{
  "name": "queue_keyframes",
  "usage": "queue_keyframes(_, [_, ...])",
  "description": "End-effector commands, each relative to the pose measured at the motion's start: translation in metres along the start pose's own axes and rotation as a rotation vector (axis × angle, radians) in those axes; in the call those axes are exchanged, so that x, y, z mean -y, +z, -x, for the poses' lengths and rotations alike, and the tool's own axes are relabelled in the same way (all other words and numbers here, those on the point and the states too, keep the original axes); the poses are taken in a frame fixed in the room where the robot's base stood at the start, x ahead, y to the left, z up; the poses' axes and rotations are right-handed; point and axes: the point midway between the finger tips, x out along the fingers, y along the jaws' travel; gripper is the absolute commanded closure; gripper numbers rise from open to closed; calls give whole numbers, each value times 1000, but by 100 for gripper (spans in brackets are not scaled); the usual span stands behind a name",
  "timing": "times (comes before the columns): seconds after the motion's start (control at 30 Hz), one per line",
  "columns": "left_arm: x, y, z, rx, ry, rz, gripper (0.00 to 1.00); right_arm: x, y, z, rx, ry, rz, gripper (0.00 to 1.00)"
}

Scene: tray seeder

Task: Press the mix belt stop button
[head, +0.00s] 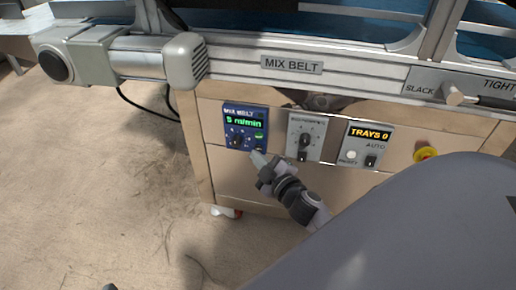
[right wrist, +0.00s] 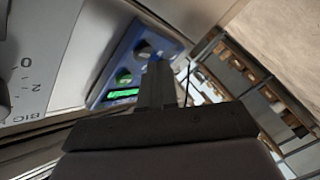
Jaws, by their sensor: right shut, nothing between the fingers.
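The blue mix belt control box (head: 229,118) is on the front panel of the machine, with a lit green display reading 5 m/min, a dark knob (head: 238,142) and a green button (head: 259,136). My right gripper (head: 257,156) is shut and empty, its tips at the lower right corner of the box. I cannot tell whether they touch it. In the right wrist view the fingers (right wrist: 155,82) cover part of the blue box (right wrist: 170,46). A stop button cannot be made out; that corner is hidden by the fingers.
Right of the blue box are a grey knob panel (head: 294,122), a TRAYS 0 panel (head: 384,134) and a red-and-yellow button (head: 425,154). The MIX BELT rail (head: 235,64) juts out above. The floor (head: 110,190) at left is open.

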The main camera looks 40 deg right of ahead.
Motion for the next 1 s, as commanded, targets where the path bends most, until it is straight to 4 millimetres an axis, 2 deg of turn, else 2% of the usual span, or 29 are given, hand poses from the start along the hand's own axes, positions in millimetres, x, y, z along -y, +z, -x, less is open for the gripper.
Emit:
queue_keyframes(0.6, [1,0,-1,-4,0,-2,45,29,-28,38,0,-1,-2,100])
queue_keyframes(1.0, [1,3,0,2,0,1,45,31,-30,42,0,0,0,100])
